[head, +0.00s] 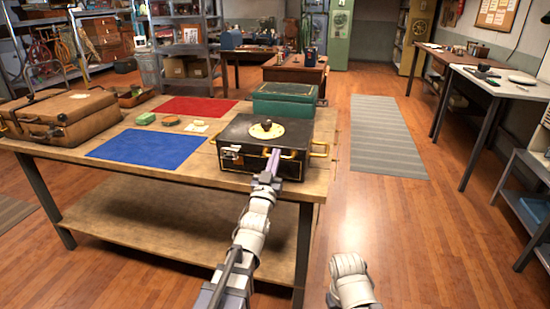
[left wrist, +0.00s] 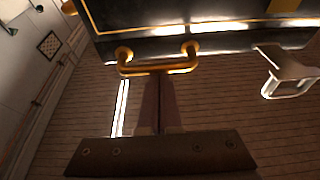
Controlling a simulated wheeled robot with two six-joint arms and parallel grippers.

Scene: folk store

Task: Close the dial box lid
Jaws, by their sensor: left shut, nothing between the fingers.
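The dial box (head: 240,160) is a black case with brass trim near the front right corner of the wooden table. A cream dial with a dark knob (head: 266,130) sits on its lid. The lid looks level or nearly so; I cannot tell whether a small gap remains. My left gripper (head: 273,160) is shut and empty at the box's front, by the brass front handle. In the left wrist view, the shut fingers (left wrist: 159,90) reach the handle (left wrist: 157,68); contact is unclear. My right gripper is out of view.
A green box (head: 283,101) stands just behind the dial box. A blue mat (head: 147,146), a red mat (head: 195,106) and a brown suitcase (head: 70,112) lie to the left on the table.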

